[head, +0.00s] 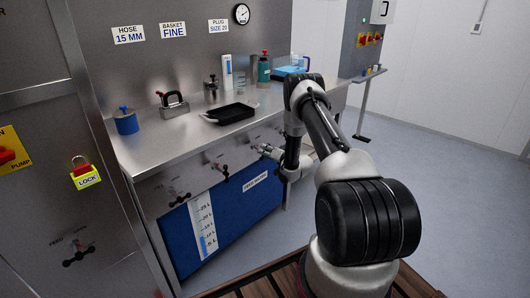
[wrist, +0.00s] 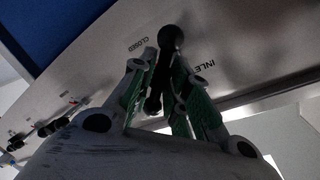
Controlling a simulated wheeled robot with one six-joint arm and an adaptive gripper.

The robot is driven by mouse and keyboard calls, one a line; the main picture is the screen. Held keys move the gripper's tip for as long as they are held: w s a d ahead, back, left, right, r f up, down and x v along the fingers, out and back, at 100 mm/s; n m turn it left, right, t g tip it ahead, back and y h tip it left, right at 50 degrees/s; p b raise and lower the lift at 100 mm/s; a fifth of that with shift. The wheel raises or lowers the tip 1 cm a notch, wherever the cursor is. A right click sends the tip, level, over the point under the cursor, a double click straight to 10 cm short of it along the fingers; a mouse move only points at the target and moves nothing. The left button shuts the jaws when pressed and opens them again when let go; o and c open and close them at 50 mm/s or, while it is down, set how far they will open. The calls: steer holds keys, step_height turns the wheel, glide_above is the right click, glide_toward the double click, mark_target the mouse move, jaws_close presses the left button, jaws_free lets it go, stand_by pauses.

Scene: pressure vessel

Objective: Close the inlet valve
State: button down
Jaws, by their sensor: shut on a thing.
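The inlet valve handle (wrist: 170,38) is a black lever with a round knob, on the steel front panel in the wrist view. The word CLOSED is printed to its left and an INLET label, partly cut off, to its right. My gripper (wrist: 163,78) has its green-padded fingers on either side of the lever and is shut on it; the knob sticks out past the fingertips.
Other valve handles (head: 179,196) and (head: 220,171) sit left along the panel, above a blue tank with a level scale (head: 203,226). A black tray (head: 231,114) and several vessels stand on the bench. A yellow LOCK tag (head: 86,176) hangs at left. Floor at right is clear.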

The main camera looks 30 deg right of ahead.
steer(key=m, duration=0.2)
steer(key=d+m+y, duration=0.1)
steer(key=m, duration=0.1)
steer(key=shift+f+m+g, duration=0.2)
steer(key=shift+m+g, duration=0.2)
steer(key=shift+s+a+f+m+y, duration=0.1)
steer(key=shift+f+m+y, duration=0.15)
steer(key=shift+m, duration=0.85)
steer(key=c, duration=1.5)
jaws_free()
steer(key=shift+f, duration=0.1)
steer(key=shift+a+y, duration=0.1)
steer(key=shift+y, duration=0.15)
steer(key=shift+s+r, duration=0.15)
steer(key=shift+r, duration=0.05)
steer(key=shift+g, duration=0.3)
steer(key=v, duration=1.1)
steer(key=shift+s, duration=0.3)
